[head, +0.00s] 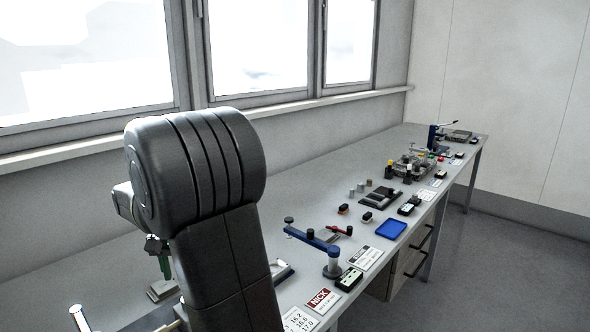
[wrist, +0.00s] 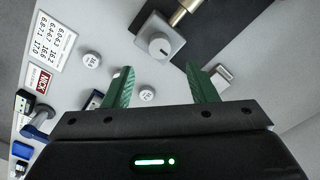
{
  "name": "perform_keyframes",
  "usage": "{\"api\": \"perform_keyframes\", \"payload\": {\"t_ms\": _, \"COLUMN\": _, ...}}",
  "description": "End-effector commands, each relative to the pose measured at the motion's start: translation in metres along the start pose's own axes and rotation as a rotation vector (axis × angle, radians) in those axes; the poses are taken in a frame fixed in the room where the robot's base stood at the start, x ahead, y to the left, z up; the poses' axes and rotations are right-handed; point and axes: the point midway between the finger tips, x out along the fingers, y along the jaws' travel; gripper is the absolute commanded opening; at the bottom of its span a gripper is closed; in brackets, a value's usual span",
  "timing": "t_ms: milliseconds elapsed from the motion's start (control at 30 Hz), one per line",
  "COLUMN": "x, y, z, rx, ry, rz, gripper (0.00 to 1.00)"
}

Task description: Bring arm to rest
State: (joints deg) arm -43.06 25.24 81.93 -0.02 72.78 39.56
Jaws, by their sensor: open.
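My gripper (wrist: 160,76) is open in the wrist view, with its two green fingers spread apart and nothing between the tips. It hangs over the grey bench (head: 330,200). In the head view my dark arm fills the left foreground and hides most of the gripper; only a bit of a green finger shows beside the arm. In the wrist view a grey block with a round knob (wrist: 158,46) lies beyond the fingertips. A small round white piece (wrist: 147,94) lies below, between the fingers as seen. I cannot tell how high the gripper is.
A blue-armed stand (head: 315,240), a blue tray (head: 391,229), a red NICK card (head: 322,299) and several small tools line the bench. A lever press (head: 436,138) stands at the far end. Windows (head: 260,50) border the back. Floor (head: 520,260) at right is clear.

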Motion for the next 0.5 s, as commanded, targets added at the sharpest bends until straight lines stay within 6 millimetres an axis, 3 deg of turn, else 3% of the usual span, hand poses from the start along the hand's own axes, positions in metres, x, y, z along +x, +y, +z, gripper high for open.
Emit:
{"api": "perform_keyframes", "payload": {"t_ms": 300, "x": 0.059, "y": 0.001, "z": 0.001, "rx": 0.000, "ry": -0.003, "rz": 0.002, "gripper": 0.52}}
{"api": "perform_keyframes", "payload": {"t_ms": 500, "x": 0.078, "y": 0.000, "z": 0.001, "rx": 0.000, "ry": -0.002, "rz": 0.001, "gripper": 0.52}}
